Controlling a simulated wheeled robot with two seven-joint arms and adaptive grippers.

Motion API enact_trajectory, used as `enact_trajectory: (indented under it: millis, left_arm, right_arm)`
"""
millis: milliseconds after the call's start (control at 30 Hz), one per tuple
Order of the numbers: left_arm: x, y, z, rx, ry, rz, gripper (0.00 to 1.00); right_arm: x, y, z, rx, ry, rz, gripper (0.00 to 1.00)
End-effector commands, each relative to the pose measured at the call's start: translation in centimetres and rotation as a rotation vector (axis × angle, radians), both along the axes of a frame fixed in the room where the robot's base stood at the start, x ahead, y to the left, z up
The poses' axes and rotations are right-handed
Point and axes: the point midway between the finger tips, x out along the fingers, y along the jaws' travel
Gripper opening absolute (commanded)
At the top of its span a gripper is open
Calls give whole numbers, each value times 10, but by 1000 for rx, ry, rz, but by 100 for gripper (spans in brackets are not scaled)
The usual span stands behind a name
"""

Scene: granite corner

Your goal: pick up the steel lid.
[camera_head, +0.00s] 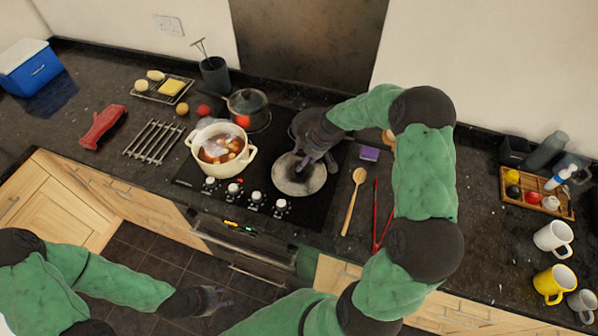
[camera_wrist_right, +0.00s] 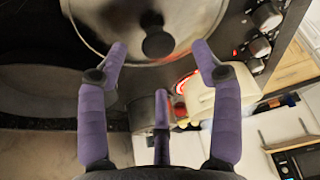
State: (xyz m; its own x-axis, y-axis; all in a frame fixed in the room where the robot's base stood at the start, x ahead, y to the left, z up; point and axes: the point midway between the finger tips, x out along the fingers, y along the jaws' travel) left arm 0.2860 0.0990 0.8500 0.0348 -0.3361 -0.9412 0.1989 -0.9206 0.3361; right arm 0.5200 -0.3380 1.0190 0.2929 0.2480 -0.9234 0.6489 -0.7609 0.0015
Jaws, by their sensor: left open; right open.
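The steel lid (camera_head: 305,184) is a round, flat grey disc at the front right of the black hob. In the right wrist view the lid (camera_wrist_right: 195,20) fills the top, with its round black knob (camera_wrist_right: 158,43) upward. My right gripper (camera_head: 308,163) is over the lid in the head view and hides part of it. In the right wrist view its purple fingers (camera_wrist_right: 160,58) are open, with the knob appearing between the two upper fingertips; contact cannot be told. My left gripper (camera_head: 214,299) is open and empty, low over the floor in front of the cabinets.
A dark pan (camera_head: 305,125) is behind the lid, partly hidden by my arm. A wooden spoon (camera_head: 353,200), red tongs (camera_head: 376,215) and purple sponge (camera_head: 370,154) lie right.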

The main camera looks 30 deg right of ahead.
Motion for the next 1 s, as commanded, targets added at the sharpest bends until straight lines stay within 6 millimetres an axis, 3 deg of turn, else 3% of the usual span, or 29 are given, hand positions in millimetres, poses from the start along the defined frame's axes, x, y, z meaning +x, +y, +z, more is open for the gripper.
enact_trajectory:
  millis: [233, 533, 567, 767, 800, 1000]
  left_arm:
    - [0, 0, 2, 0, 0, 0, 43]
    - [0, 0, 2, 0, 0, 0, 43]
    - [0, 0, 2, 0, 0, 0, 43]
    - [0, 0, 2, 0, 0, 0, 43]
    - [0, 0, 2, 0, 0, 0, 43]
    - [0, 0, 2, 0, 0, 0, 43]
  right_arm:
    - [7, 8, -31, 1, 3, 1, 66]
    - [9, 9, -35, 0, 1, 0, 66]
    - [9, 9, -35, 0, 1, 0, 60]
    - [9, 9, -34, 0, 1, 0, 4]
    - [9, 9, -34, 0, 1, 0, 0]
    - [9, 9, -34, 0, 0, 0, 0]
